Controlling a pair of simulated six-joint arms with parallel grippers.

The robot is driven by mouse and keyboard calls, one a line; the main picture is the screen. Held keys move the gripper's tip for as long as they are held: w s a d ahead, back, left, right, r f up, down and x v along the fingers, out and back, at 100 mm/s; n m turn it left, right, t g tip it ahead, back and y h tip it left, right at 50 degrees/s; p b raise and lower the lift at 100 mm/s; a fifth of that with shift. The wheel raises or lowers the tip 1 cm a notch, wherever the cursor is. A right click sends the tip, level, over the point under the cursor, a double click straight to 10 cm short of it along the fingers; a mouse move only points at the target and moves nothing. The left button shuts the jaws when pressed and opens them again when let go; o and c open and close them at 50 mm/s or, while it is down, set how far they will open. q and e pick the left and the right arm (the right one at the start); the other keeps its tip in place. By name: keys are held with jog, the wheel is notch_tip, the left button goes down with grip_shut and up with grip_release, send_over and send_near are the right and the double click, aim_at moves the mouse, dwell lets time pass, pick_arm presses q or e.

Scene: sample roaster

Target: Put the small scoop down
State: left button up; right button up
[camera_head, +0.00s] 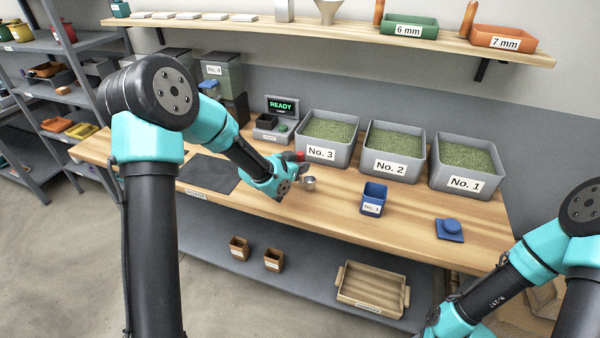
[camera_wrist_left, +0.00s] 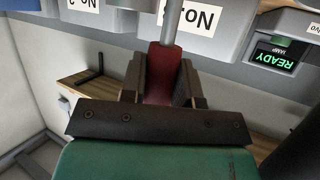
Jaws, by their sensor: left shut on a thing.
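My left gripper (camera_head: 293,167) is over the wooden bench, in front of the bin labelled No. 3. It is shut on the red handle of the small scoop. The scoop's metal cup (camera_head: 309,183) shows just right of the gripper; I cannot tell whether it touches the bench. In the left wrist view the small scoop's red handle (camera_wrist_left: 162,75) sits between both jaws, with its grey metal rod running up out of the picture. My right arm is at the lower right, its gripper out of view.
Grey bins No. 3 (camera_head: 315,153), No. 2 (camera_head: 392,166) and No. 1 (camera_head: 464,184) stand along the back. A dark mat (camera_head: 208,174) lies left. A READY display (camera_head: 281,106) stands behind.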

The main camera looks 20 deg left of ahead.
pick_arm(q)
jog(key=shift+f, duration=1.5)
jog(key=shift+f, duration=0.15)
jog(key=o, duration=1)
jog(key=shift+s+r, duration=0.15)
jog(key=shift+r, duration=0.05)
jog(key=v, duration=1.1)
jog(key=shift+s+a+r, duration=0.1)
jog(key=shift+s+a, duration=0.15)
jog(key=shift+a, duration=0.05)
